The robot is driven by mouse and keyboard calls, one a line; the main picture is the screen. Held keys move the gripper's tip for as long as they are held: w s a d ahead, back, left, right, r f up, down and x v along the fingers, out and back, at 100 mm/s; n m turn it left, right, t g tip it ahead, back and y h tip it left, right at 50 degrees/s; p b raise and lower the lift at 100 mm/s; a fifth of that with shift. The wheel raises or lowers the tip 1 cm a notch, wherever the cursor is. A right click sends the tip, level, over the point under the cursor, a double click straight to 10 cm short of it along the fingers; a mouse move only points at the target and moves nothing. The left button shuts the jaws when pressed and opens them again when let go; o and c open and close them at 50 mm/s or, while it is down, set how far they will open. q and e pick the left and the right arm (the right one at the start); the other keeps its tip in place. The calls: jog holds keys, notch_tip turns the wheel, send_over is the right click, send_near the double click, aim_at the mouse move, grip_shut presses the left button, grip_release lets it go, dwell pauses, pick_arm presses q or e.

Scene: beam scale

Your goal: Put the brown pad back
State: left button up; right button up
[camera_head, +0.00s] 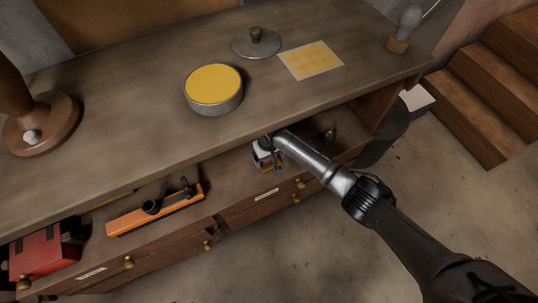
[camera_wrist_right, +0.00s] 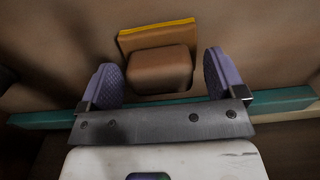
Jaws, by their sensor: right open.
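In the right wrist view, a brown block-shaped pad (camera_wrist_right: 160,66) with a yellow-orange strip along its far edge lies on a brown surface. My right gripper (camera_wrist_right: 168,78) is open, its two purple ridged fingertips to the left and right of the pad's near part, with gaps visible on both sides. In the head view, my right gripper (camera_head: 266,157) is at the shelf below the bench top and mostly hides what is there. My left gripper is not in view.
The bench top (camera_head: 130,130) overhangs the shelf. On it are a round tin (camera_head: 214,88) with yellow contents, a lid (camera_head: 257,42), a yellow sheet (camera_head: 311,60) and a turned wooden stand (camera_head: 42,122). An orange tool (camera_head: 155,209) and a red box (camera_head: 45,254) sit lower left.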

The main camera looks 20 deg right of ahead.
jog(key=shift+r, duration=0.2)
notch_tip(320, 180, up, 6)
jog(key=shift+f+p, duration=0.1)
jog(key=shift+p, duration=0.6)
jog(key=shift+r, duration=0.85)
jog(key=shift+f, duration=0.1)
